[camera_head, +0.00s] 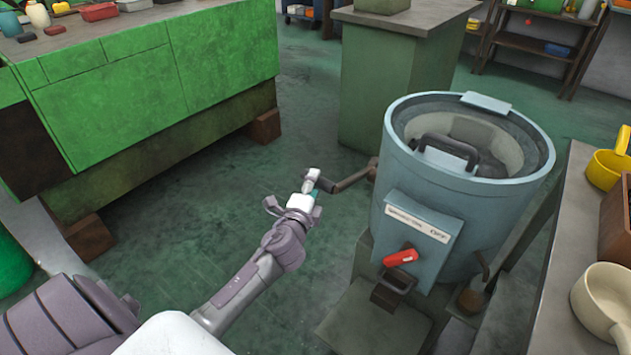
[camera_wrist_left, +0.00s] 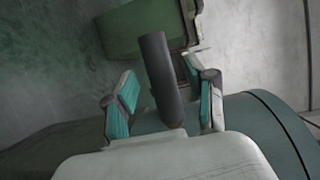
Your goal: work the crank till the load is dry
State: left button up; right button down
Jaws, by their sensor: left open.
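A blue-grey drum machine (camera_head: 446,215) stands at the right of the head view, with a clear lid or bowl on top and a dark handle (camera_head: 447,150) across it. A crank (camera_head: 352,180) sticks out of its left side. My left gripper (camera_head: 311,184) is at the crank's outer end. In the left wrist view the dark crank grip (camera_wrist_left: 160,75) lies between the two teal-padded fingers of my left gripper (camera_wrist_left: 163,103), with a gap to each finger. The gripper is open. The load inside the drum cannot be made out clearly. My right gripper is not in view.
A red switch (camera_head: 400,257) sits on the drum's front panel by an OFF label. A green bench (camera_head: 150,85) stands at the left, a green-grey cabinet (camera_head: 395,80) behind. A table at right holds a yellow pot (camera_head: 605,168) and a cream pan (camera_head: 605,300). Floor between bench and drum is clear.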

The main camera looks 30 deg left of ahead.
pick_arm(q)
jog(key=shift+x, duration=1.35)
grip_shut()
